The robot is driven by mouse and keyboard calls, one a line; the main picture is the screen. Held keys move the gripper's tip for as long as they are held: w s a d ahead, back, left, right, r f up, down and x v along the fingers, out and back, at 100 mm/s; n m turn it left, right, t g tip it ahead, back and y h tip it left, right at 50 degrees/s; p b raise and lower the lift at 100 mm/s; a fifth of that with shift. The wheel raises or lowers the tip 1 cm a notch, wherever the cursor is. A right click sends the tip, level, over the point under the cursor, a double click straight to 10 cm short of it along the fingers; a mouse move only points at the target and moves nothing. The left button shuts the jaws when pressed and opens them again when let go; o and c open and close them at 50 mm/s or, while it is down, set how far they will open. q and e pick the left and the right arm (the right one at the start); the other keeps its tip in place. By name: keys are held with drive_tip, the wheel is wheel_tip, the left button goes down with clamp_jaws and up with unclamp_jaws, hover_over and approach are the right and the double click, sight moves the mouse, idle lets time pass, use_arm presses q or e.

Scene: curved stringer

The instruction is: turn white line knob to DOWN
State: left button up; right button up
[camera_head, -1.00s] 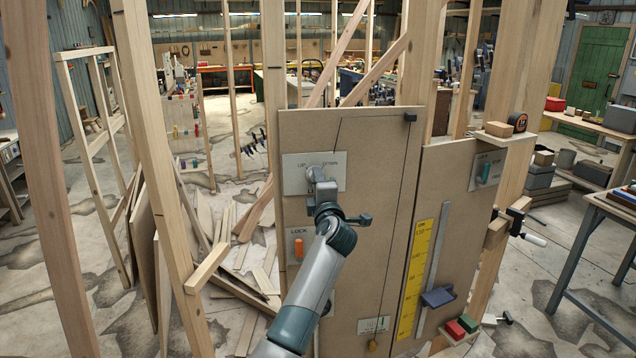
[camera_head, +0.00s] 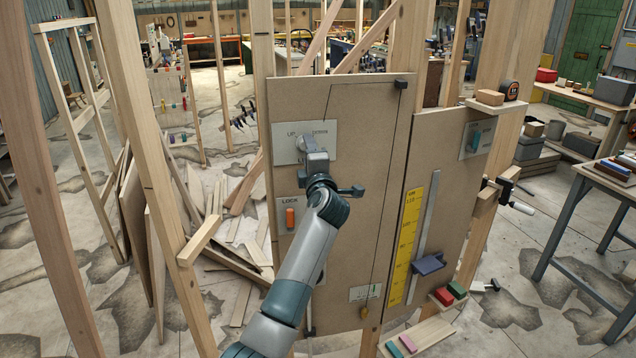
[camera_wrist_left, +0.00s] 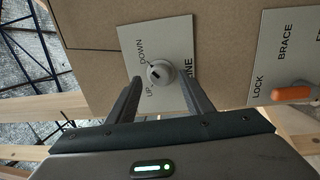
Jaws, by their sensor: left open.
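The white line knob (camera_wrist_left: 160,73) is a round light-grey knob with a dark slot, on a pale plate (camera_wrist_left: 180,42) marked UP and DOWN. I cannot tell surely which word it points to. In the head view the plate (camera_head: 322,133) is high on the left board, and my gripper mostly hides the knob. My left gripper (camera_head: 304,145) is at the plate. In the left wrist view its two fingers (camera_wrist_left: 161,80) are apart, one on each side of the knob. I see no clear contact. My right gripper is not in view.
Below is a LOCK / BRACE plate (camera_wrist_left: 285,60) with an orange lever (camera_head: 290,218). A thin dark line runs to a black block (camera_head: 401,84) and down. A blue slider (camera_head: 429,263) and yellow scale (camera_head: 406,245) are right. Wooden posts (camera_head: 150,170) stand left.

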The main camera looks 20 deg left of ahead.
use_arm(q)
drive_tip(key=b+v, duration=0.5)
drive_tip(key=v, duration=1.1)
drive_tip(key=shift+f+b, duration=0.15)
drive_tip(key=shift+b, duration=0.2)
